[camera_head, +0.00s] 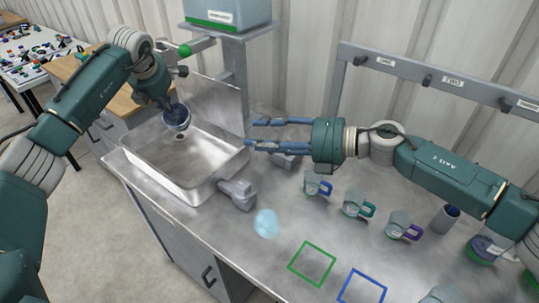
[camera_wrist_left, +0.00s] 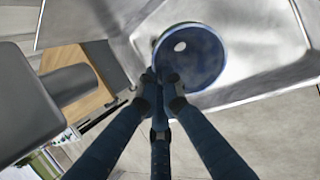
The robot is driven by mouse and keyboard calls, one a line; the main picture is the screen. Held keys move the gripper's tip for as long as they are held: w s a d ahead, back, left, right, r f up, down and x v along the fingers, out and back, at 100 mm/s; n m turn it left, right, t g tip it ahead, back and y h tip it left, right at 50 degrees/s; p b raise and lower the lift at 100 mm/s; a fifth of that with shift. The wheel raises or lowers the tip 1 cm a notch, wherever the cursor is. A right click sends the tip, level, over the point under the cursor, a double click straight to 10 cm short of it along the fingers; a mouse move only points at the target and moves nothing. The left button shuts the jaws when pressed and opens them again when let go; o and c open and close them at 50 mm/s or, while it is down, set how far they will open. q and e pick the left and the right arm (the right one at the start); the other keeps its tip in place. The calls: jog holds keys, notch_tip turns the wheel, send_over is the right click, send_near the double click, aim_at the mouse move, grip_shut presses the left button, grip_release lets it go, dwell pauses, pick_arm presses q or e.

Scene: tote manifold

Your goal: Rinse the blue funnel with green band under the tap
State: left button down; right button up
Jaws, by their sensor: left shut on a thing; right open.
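My left gripper (camera_head: 172,101) is shut on the rim of a blue funnel (camera_head: 177,119) and holds it above the metal sink basin (camera_head: 190,183). The left wrist view shows the funnel (camera_wrist_left: 197,58) with a thin green edge at its top and a pale round opening inside; my left gripper (camera_wrist_left: 163,82) grips its near edge. A pipe with a green ball end (camera_head: 185,50), which looks like the tap, is above and slightly right of the funnel. I cannot see any water running. My right gripper (camera_head: 250,133) is open and empty, right of the sink.
A tank (camera_head: 228,13) stands on a shelf behind the sink. Several mugs, including a blue-handled one (camera_head: 316,185), stand right of centre. A grey fixture (camera_head: 237,194) is by the sink's front right corner. A labelled hook rail (camera_head: 450,82) runs behind. Green (camera_head: 291,267) and blue (camera_head: 341,297) outlines are empty.

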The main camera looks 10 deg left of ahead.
jog(key=shift+m+g+h, duration=0.3)
jog(key=shift+m+g, duration=0.1)
jog(key=shift+m, duration=0.1)
jog(key=shift+s+d+f, duration=0.55)
jog(key=shift+s+f, duration=0.05)
jog(key=shift+f, duration=0.25)
jog(key=shift+s+d+f, duration=0.55)
jog(key=shift+f, duration=0.25)
jog(key=shift+o, duration=0.3)
jog(key=m+t+h, duration=0.2)
jog(key=m+t, duration=0.9)
jog(key=m, duration=1.6)
send_near(187, 54)
jog(key=x, duration=0.9)
jog(key=shift+w+a, duration=0.2)
jog(key=shift+w, duration=0.05)
jog(key=shift+r, duration=0.1)
jog(key=shift+c, duration=0.3)
grip_shut()
jog(key=shift+s, duration=0.1)
